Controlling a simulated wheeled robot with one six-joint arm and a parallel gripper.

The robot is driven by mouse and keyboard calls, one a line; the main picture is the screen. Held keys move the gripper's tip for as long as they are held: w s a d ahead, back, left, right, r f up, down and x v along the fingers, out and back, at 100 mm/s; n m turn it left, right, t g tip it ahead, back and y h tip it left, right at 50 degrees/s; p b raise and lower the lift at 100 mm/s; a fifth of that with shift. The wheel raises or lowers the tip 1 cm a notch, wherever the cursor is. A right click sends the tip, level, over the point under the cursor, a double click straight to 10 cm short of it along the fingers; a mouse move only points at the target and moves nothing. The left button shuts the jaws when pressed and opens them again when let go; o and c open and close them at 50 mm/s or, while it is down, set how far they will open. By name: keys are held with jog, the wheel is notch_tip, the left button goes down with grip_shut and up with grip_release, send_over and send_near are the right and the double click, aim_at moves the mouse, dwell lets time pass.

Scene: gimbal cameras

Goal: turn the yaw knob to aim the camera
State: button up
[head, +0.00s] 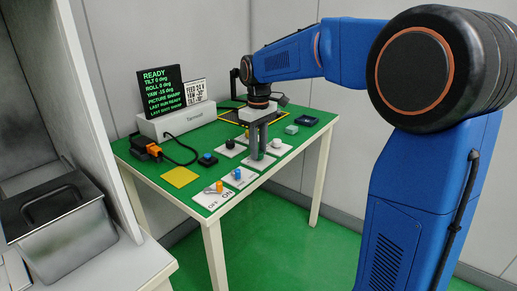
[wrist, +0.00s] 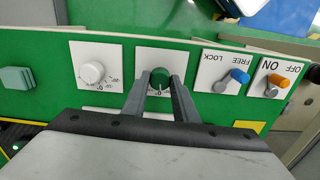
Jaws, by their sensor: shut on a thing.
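My gripper (wrist: 159,86) points down at the table, with its two grey fingers closed on either side of a dark green round knob (wrist: 159,77). The knob sits on a white plate (wrist: 143,54) with small markings, including a 0, on the gripper side. Its name label is not readable, so I cannot tell from lettering that it is the yaw knob. In the head view, my gripper (head: 257,152) hides this knob. The display (head: 162,92) reads READY, TILT 0 deg, ROLL 0 deg, YAW -15 deg and PICTURE SHARP. The camera itself is largely hidden behind my arm.
A white dial knob (wrist: 92,72) lies left of the gripped knob. A blue FREE/LOCK lever (wrist: 239,75) and an orange OFF/ON lever (wrist: 277,80) lie right. A black knob (head: 230,143), a small card (head: 194,91) and a yellow pad (head: 180,177) are also on the green table (head: 150,168).

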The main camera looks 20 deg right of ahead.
jog(key=m, duration=0.4)
jog(key=shift+m, duration=1.7)
jog(key=o, duration=1.1)
jog(key=shift+c, duration=0.2)
notch_tip(320, 180, up, 18)
jog(key=shift+f, duration=0.25)
